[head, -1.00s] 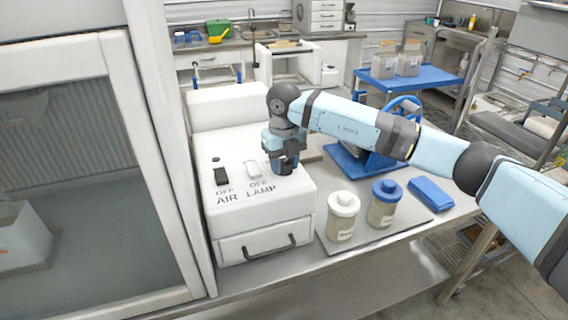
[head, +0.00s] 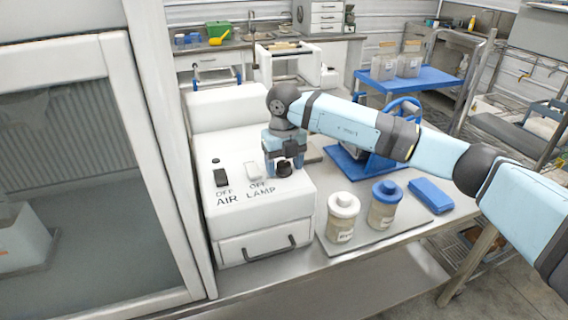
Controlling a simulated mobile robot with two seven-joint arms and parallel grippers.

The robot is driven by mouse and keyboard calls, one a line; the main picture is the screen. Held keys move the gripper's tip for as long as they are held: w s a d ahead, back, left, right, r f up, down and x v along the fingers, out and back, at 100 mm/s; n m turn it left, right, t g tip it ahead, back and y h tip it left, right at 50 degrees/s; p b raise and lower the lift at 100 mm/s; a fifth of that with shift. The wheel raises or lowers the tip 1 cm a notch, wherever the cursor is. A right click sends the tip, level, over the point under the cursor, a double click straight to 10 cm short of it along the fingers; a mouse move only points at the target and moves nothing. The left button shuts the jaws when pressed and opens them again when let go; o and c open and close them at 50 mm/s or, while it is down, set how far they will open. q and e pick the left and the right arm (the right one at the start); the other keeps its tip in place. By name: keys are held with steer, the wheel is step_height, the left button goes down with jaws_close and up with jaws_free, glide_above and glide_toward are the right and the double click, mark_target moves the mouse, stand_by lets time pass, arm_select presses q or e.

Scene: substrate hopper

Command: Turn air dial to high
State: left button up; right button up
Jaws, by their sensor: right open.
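A white control box stands on the bench. Its sloped top (head: 238,150) carries a black switch (head: 221,177) above the printed words OFF and AIR, and a white switch (head: 252,170) above OFF and LAMP. My left gripper is not in view.
A white-lidded jar (head: 342,214) and a blue-lidded jar (head: 384,205) stand on a grey tray right of the box. A blue flat block (head: 431,195) and a blue stand (head: 352,160) are farther right. A glass-fronted cabinet (head: 112,150) borders the left.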

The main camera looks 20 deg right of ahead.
mark_target(284, 163)
step_height(284, 163, up, 14)
steer(key=b, duration=0.1)
stand_by(0.5)
steer(key=shift+f, duration=0.15)
